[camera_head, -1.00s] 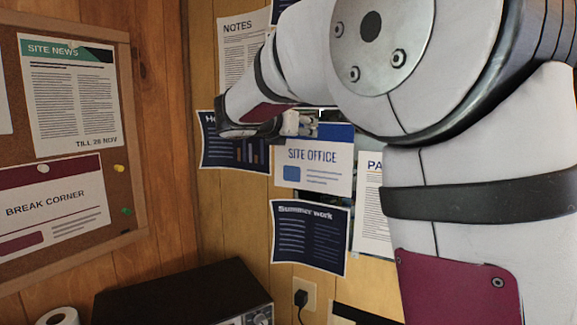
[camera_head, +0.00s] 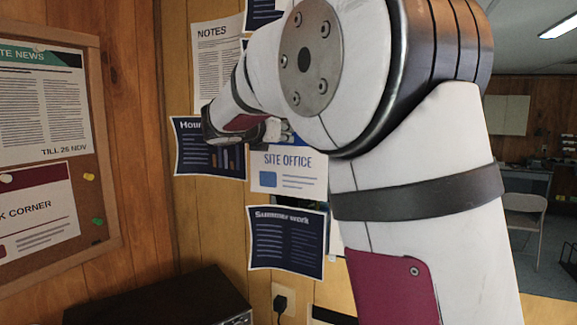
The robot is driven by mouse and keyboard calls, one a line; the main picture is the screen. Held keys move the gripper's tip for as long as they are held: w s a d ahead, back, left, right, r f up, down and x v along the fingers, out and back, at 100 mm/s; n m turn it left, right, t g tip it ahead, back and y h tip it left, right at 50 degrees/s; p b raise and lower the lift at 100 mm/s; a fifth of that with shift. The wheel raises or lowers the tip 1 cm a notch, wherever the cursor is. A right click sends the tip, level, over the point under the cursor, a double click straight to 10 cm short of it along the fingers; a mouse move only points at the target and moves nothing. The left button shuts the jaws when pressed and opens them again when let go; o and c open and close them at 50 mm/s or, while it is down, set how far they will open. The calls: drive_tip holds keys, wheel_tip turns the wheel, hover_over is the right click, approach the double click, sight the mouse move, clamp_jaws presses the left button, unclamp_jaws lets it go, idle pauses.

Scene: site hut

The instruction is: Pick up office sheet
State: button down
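The office sheet (camera_head: 288,172) is a white paper headed "SITE OFFICE" with a blue box and text lines. It is in front of me at the wall, between the dark "Hours" sheet and my arm. My gripper (camera_head: 280,130) is at the sheet's upper edge, partly hidden behind my own arm links. Its fingertips are too small and covered to show whether they are open, or whether they hold the sheet.
A dark "Summer work" sheet (camera_head: 286,238) is below, the dark "Hours" sheet (camera_head: 207,148) left, a "NOTES" sheet (camera_head: 217,68) above. A cork board (camera_head: 105,195) is at left. A black appliance (camera_head: 160,303) stands below. A folding chair (camera_head: 525,215) is far right.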

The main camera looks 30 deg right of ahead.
drive_tip(key=shift+a, duration=0.15)
idle(0.3)
drive_tip(key=shift+f+p+v, duration=0.15)
drive_tip(key=shift+p+v, duration=0.4)
drive_tip(key=shift+v, duration=0.5)
drive_tip(key=shift+f+p+v, duration=0.2)
drive_tip(key=shift+p+v, duration=0.3)
drive_tip(key=shift+v, duration=0.55)
drive_tip(key=shift+s, duration=0.1)
drive_tip(key=shift+a+r, duration=0.1)
drive_tip(key=shift+a, duration=0.1)
drive_tip(key=shift+s+a+r+p, duration=0.7)
drive_tip(key=shift+a+p, duration=0.25)
drive_tip(key=shift+s+a+r+p, duration=0.7)
drive_tip(key=shift+a+p, duration=0.2)
drive_tip(key=shift+a, duration=0.1)
